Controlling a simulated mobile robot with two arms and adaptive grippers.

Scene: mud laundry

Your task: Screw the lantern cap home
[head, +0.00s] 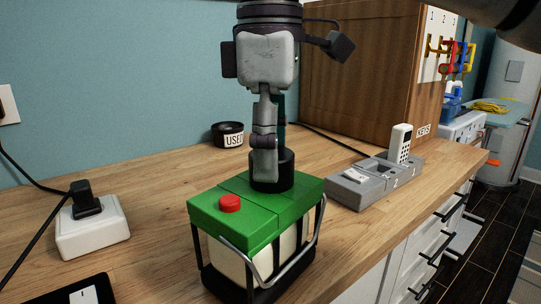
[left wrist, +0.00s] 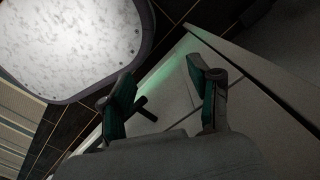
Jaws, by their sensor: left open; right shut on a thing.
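The lantern (head: 214,219) stands on the wooden counter. It has a green top with a red button (head: 230,203), a cream body, black corner bars and a grey wire handle. The black round cap (head: 285,179) is upright at the rear of the green top. I cannot tell whether a gap lies under it. My right gripper (head: 265,170) comes from above, shut on the cap and hiding part of it. My left gripper (left wrist: 160,78) is open, with nothing between its fingers in the left wrist view. It is out of the head view, away from the lantern.
A black bowl marked USED (head: 228,135) stands behind the lantern. A grey numbered tray (head: 358,191) with a white handset (head: 400,144) is at its right. A white power box (head: 92,232) with a plug and cords is at its left. A wooden cabinet (head: 365,75) stands behind.

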